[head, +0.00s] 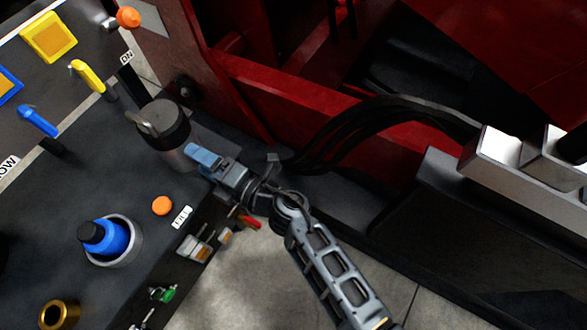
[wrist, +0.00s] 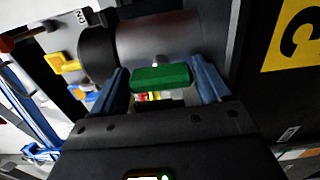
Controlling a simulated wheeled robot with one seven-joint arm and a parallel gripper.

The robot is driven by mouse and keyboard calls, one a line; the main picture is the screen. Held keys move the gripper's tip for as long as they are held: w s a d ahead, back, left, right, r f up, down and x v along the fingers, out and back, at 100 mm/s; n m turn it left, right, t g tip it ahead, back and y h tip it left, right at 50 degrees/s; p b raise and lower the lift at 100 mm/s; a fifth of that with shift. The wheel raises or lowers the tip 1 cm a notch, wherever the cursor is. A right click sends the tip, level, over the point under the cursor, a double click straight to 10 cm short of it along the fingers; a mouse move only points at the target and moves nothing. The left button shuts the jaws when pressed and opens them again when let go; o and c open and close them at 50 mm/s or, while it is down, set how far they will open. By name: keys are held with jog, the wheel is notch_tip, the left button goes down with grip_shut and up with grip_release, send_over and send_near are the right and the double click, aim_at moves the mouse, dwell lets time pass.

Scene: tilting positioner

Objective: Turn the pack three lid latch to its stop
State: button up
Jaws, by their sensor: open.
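My gripper (head: 203,160) is at the edge of the dark bench, beside a metal cylinder with a black top (head: 163,127). In the wrist view its two blue fingers (wrist: 161,84) are spread apart. A green block (wrist: 161,77) lies between them, with gaps at both sides; I cannot tell whether it is the latch. A grey cylinder (wrist: 160,40) is just beyond the block. A yellow label with a black 3 (wrist: 294,35) is on a dark surface at right. No lid latch can be picked out for certain.
A red frame (head: 285,95) with black cables (head: 375,120) stands behind. Open floor (head: 245,280) shows below my arm.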

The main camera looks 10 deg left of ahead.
jog(key=shift+f, duration=0.2)
jog(key=m+p, duration=0.1)
jog(key=m, duration=0.2)
jog(key=shift+s+r+m, duration=0.1)
jog(key=shift+s+m, duration=0.05)
jog(key=shift+m, duration=0.15)
jog(key=m+p, duration=0.1)
jog(key=m, duration=0.3)
jog(key=shift+m, duration=0.3)
jog(key=m, duration=0.5)
jog(key=shift+w+r+p, duration=0.2)
jog(key=shift+r+p, duration=0.05)
jog(key=shift+p, duration=0.05)
jog(key=m, duration=0.4)
jog(key=shift+w+d+m+b, duration=0.1)
jog(key=shift+w+m+b, duration=0.05)
jog(key=shift+m+b, duration=0.25)
jog(key=s+d+r+m+t+h+p, duration=0.2)
jog(key=s+d+r+t+p, duration=0.1)
jog(key=d, duration=0.6)
jog(key=s+d+r+m+t+h+p, duration=0.3)
jog(key=s+d+r, duration=0.3)
jog(key=d, duration=0.4)
jog(key=s+d+r+m+t+h+p, duration=0.2)
jog(key=s+d+r+m+t+p, duration=0.1)
jog(key=d, duration=0.7)
jog(key=shift+s+d+r+h+p, duration=0.15)
jog(key=shift+s+r+h+p, duration=0.25)
jog(key=shift+s+r+p, duration=0.6)
